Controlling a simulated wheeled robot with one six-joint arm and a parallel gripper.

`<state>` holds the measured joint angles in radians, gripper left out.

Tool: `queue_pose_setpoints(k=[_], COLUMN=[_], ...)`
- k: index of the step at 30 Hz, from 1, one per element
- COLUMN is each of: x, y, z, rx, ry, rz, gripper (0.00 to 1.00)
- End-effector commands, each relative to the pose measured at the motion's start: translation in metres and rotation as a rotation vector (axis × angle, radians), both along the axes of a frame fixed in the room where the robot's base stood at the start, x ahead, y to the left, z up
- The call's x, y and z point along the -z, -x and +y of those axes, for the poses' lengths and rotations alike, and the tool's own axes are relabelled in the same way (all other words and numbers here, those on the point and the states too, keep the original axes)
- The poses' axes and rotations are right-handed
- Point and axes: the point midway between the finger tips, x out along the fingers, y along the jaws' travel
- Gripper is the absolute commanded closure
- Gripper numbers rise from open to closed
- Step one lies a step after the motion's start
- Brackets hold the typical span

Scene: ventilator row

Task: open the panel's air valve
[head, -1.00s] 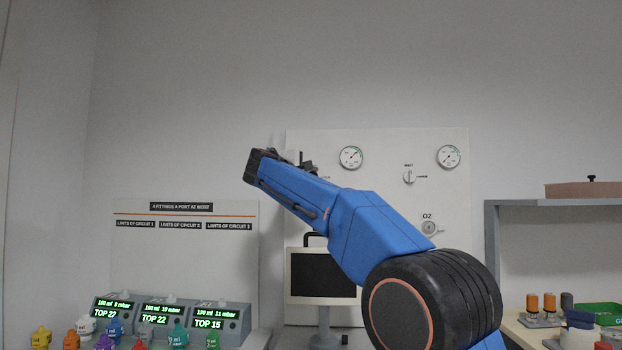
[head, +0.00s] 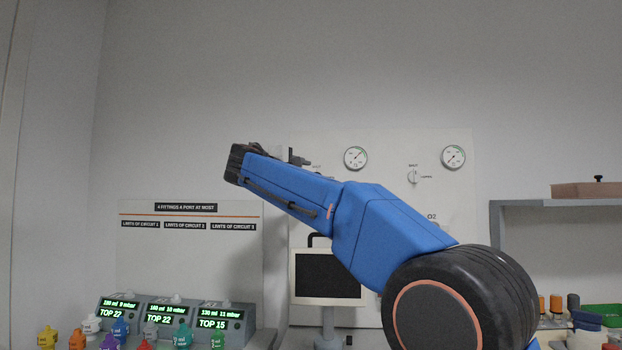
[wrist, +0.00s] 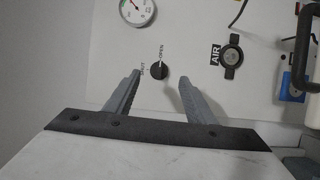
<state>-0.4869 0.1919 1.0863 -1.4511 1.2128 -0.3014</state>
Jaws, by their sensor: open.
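The panel (head: 460,215) stands against the back wall. In the wrist view, a round black valve knob (wrist: 158,71) sits on it with "SHUT" on its left and "OPEN" above right. The black outlet marked "AIR" (wrist: 231,56) is to its right. My gripper (wrist: 160,77) is open, with its two grey fingers pointing at the panel and the knob showing between the fingertips. Nothing is held. Whether the fingers reach the knob's depth I cannot tell. In the head view my blue arm hides this knob and most of the gripper.
A gauge (wrist: 137,10) is above the knob. Another SHUT/OPEN knob (head: 414,176) is farther right on the panel, below a second gauge (head: 453,157). A monitor (head: 325,277) stands below my arm. Several coloured fittings and three lit display units (head: 222,322) are at lower left.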

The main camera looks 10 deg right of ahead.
Motion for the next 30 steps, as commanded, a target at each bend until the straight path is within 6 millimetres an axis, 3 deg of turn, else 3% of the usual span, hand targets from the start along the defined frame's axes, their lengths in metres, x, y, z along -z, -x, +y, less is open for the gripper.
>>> queue_pose_setpoints(k=[13,20,30], x=[0.0,0.0,0.0], y=[0.061,0.072,0.072], z=[0.053,0.061,0.062], rx=[-0.002,0.0,0.0], ry=[-0.001,-0.001,-0.001], rz=[0.001,0.001,0.001], gripper=[0.5,0.5,0.5])
